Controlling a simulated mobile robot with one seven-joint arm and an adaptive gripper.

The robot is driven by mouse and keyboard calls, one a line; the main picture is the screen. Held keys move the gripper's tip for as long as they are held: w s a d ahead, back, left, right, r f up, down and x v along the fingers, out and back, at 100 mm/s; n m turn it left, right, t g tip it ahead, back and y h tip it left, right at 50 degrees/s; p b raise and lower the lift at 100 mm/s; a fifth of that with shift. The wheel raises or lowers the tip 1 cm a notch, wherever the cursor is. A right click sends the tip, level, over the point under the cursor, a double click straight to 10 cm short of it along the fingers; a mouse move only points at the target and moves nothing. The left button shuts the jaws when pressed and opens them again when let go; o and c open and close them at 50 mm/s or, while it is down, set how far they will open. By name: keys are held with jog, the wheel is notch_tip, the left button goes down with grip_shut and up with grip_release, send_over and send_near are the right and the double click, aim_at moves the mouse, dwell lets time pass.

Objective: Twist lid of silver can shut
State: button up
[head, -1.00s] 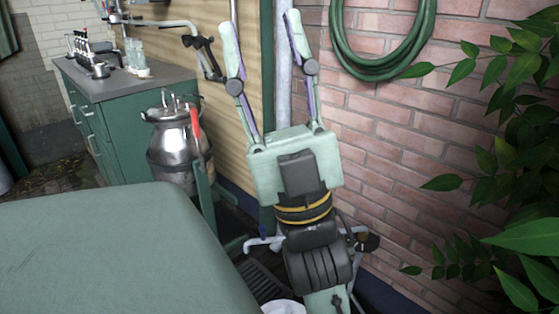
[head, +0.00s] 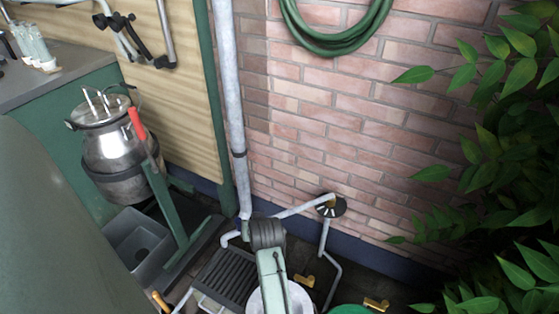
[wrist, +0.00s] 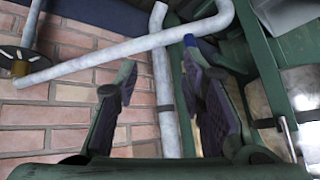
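The silver can (head: 112,150) stands at the left in the head view, held in a green tilting stand with a red handle. Its lid (head: 100,108) sits on top, with short tubes rising from it. I cannot tell whether the lid is tight. My gripper (wrist: 160,88) shows only in the wrist view, with its two fingers spread apart and nothing between them. It is low and away from the can. In the wrist view, a metallic surface at the right edge looks like part of the can, partly hidden by green bars.
A green counter (head: 60,110) with bottles stands behind the can. A grey tub (head: 138,248) lies below it. A grey downpipe (head: 230,110), brick wall and hose are right of it. A black grate (head: 225,280) and white bucket lie low. Leaves fill the right side.

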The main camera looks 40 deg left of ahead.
jog(key=s+d+f+g+h, duration=0.1)
jog(key=s+d+f+h, duration=0.1)
jog(key=d+f, duration=0.2)
jog(key=s+d+f+g+h+p, duration=0.1)
jog(key=s+d+f+h, duration=0.1)
jog(key=d+f, duration=0.3)
jog(key=s+d+f+g+h+p, duration=0.1)
jog(key=s+d+f+g+h, duration=0.1)
jog(key=d+f, duration=0.3)
jog(key=shift+s+d+m+h, duration=0.15)
jog(key=shift+s+d+m, duration=0.1)
jog(key=shift+d, duration=0.4)
jog(key=shift+s+d+m+h, duration=0.15)
jog(key=shift+s+d, duration=0.1)
jog(key=shift+d, duration=0.4)
notch_tip(320, 180, down, 10)
jog(key=shift+f, duration=0.15)
grip_shut()
